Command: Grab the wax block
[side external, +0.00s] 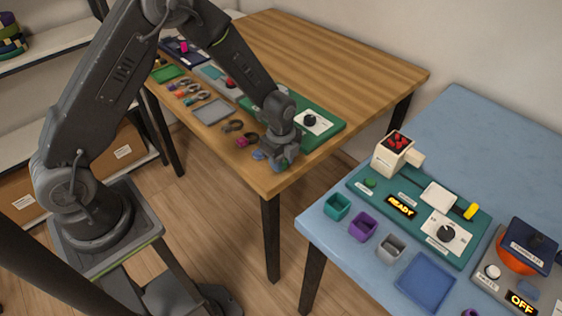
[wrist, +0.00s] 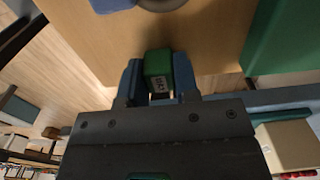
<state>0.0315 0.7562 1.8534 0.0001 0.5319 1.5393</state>
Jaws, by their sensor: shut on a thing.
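The wax block (wrist: 158,70) is a small green block with a pale, dark-lettered label in the wrist view. It sits between the two blue fingers of my gripper (wrist: 157,62), which is shut on it. In the side external view my gripper (side external: 280,160) is low over the near corner of the wooden table (side external: 335,50). The block cannot be made out there. I cannot tell whether it touches the tabletop.
A green board with a dial (side external: 312,121) lies close beside my gripper. Small coloured pieces and a grey tray (side external: 212,111) lie along the table's front edge. A blue table (side external: 465,125) with bins and control boards stands apart to the right.

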